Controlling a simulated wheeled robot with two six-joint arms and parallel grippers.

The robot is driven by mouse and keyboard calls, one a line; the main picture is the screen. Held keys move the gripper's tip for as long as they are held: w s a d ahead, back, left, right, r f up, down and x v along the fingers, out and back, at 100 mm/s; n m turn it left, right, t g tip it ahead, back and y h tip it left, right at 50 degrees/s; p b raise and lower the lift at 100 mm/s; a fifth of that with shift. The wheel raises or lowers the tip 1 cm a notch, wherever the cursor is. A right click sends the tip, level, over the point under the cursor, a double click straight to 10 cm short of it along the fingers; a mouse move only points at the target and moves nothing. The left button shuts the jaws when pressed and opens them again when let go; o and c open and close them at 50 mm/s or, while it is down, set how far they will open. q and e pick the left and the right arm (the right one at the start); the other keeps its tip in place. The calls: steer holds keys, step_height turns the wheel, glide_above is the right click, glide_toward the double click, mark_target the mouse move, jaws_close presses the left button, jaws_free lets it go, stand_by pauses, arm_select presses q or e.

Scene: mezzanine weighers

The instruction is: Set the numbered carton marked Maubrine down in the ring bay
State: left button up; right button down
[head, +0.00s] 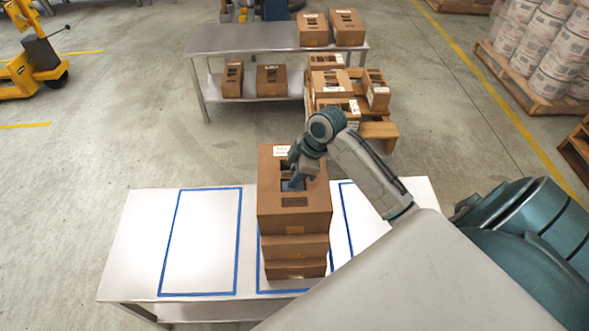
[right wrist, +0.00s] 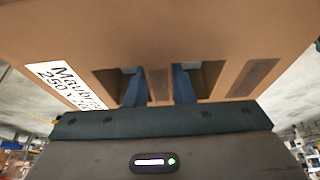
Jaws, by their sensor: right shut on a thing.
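The brown carton marked Maubrine (right wrist: 225,35) fills the top of the right wrist view, with a white label on its left. In the head view the same carton (head: 294,221) is the top one over a stack of cartons (head: 295,257); I cannot tell whether it touches them. My right gripper (head: 293,183) is shut on the strip between the carton's two handle slots, its blue fingers also showing in the right wrist view (right wrist: 159,88). The stack stands in the middle blue-outlined bay of the white table (head: 130,270). I cannot make out which bay is the ring bay. My left gripper is out of view.
The left bay (head: 202,240) is empty. The right bay (head: 348,218) is partly hidden by my arm. Behind, a metal bench (head: 240,40) holds several cartons, beside a wooden pallet (head: 379,128) with more. A yellow pallet truck (head: 30,65) stands at far left.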

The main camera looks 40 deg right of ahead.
steer(key=shift+f, duration=0.15)
steer(key=c, duration=1.2)
jaws_free()
steer(key=shift+f, duration=0.1)
steer(key=shift+o, duration=0.2)
